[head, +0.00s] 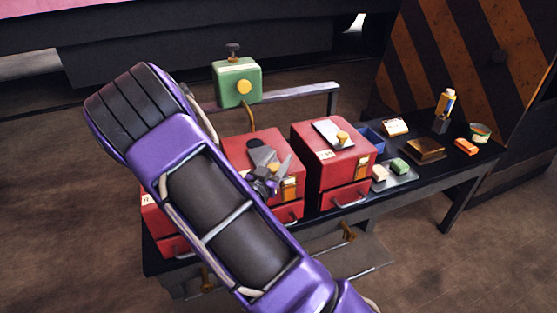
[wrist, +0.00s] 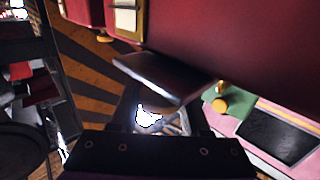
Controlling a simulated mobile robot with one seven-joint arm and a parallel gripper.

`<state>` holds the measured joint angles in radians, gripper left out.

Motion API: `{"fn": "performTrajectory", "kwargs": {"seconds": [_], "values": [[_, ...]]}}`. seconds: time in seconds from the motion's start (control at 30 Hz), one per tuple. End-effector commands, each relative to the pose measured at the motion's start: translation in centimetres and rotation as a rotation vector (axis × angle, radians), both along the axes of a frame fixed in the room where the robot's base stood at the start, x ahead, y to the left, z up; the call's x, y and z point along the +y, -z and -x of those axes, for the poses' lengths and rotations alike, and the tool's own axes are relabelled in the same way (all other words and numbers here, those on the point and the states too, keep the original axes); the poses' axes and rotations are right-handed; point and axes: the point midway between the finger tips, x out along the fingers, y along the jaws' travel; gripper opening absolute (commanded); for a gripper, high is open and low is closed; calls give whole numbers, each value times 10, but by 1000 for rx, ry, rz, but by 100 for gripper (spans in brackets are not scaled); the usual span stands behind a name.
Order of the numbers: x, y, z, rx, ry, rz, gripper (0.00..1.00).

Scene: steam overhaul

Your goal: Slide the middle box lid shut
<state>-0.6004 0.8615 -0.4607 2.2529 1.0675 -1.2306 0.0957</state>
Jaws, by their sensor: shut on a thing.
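The middle red box (head: 236,150) stands on the dark bench, partly behind my arm. Its grey metal lid (head: 262,154) lies on top, with a dark round opening (head: 254,143) showing at the lid's far end. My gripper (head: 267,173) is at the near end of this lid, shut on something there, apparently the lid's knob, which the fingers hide. The wrist view shows my dark gripper body (wrist: 150,153) low in the picture and a large red surface (wrist: 250,45) above; the contact is unclear there.
The right red box (head: 314,165) has a metal lid with a brass knob. The left red box (head: 172,245) is mostly behind my arm. A green box (head: 236,85) stands behind on a post. Small items and a tray (head: 400,180) occupy the bench's right end.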

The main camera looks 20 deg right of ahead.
Motion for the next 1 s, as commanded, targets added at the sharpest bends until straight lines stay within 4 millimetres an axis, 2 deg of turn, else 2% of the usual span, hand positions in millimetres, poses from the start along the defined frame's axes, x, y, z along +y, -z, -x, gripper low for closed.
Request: {"fn": "performTrajectory", "kwargs": {"seconds": [0.23,0.4,0.5,0.77,0.8,0.93,1.0], "values": [[0,1,-3,1,0,-1,0],[1,2,-27,-1,0,-3,0],[1,2,-34,1,-1,-1,0],[1,1,-35,3,-2,-1,0],[1,1,-35,3,-2,-1,53],[1,1,-35,2,-1,-1,76],[1,1,-35,2,-1,-1,76]]}}
